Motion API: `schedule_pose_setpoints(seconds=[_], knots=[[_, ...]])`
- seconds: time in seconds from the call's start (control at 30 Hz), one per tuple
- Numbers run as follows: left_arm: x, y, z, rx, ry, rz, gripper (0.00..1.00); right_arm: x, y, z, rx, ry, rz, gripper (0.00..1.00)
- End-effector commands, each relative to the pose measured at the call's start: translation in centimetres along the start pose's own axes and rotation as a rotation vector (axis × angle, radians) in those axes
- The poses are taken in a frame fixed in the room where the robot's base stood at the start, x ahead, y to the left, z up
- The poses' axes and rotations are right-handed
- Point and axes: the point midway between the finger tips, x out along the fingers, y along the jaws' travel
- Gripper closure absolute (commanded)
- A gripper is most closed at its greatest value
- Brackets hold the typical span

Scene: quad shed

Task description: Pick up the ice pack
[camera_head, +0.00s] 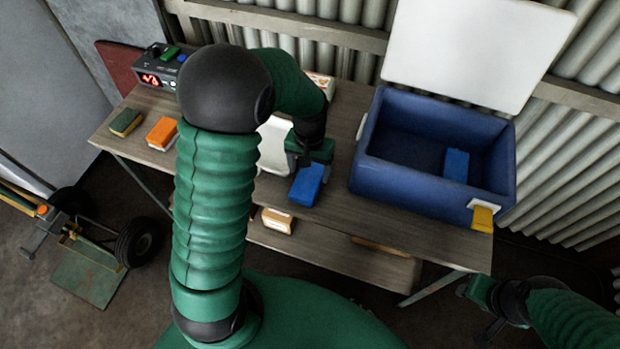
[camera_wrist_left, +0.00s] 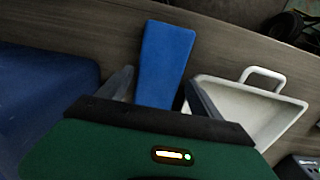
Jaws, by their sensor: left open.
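A blue ice pack (camera_head: 307,184) lies on the wooden table, near its front edge and left of the cooler. It also shows in the left wrist view (camera_wrist_left: 165,60), between and beyond the two fingers. My left gripper (camera_head: 310,160) is open just behind the pack in the head view, and I cannot tell whether it touches it. Its fingers show in the left wrist view (camera_wrist_left: 160,92), one on each side of the pack's near end. A second blue pack (camera_head: 456,165) is inside the blue cooler. My right gripper (camera_head: 484,312) is low at the right, its jaws unclear.
The open blue cooler (camera_head: 400,172) stands on the table's right, its white lid (camera_head: 475,45) raised. A white tray (camera_wrist_left: 240,112) is beside the pack. Orange (camera_head: 162,132) and green-yellow (camera_head: 126,122) blocks and a device with a red display (camera_head: 150,79) are at the left.

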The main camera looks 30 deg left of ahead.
Motion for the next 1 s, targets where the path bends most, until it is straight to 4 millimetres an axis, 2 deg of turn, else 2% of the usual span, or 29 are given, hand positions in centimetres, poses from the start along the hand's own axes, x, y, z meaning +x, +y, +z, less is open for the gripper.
schedule_pose_setpoints(seconds=[0.03,0.13,0.4,0.9,0.97,1.0], knots=[[1.3,0.1,0.1,0.0,-0.005,0.0,0.25,0.3,0.0,0.1,0.0,0.0,0.0,0.59],[2.7,0.0,0.0,0.0,-0.003,-0.001,0.25,0.5,0.0,0.1,0.0,0.0,0.0,0.59],[3.0,0.0,0.0,0.0,0.001,0.0,0.27,0.5,0.0,0.1,0.0,0.0,0.0,0.59],[3.0,0.0,0.0,0.0,0.0,-0.001,0.92,0.5,0.0,0.1,0.0,0.0,0.0,0.59],[3.0,0.0,0.0,0.0,0.0,-0.001,1.0,0.5,0.0,0.1,0.0,0.0,0.0,0.59],[3.0,0.0,-0.1,0.0,0.001,-0.001,1.0,0.5,0.0,0.1,0.0,0.0,0.0,0.59]])
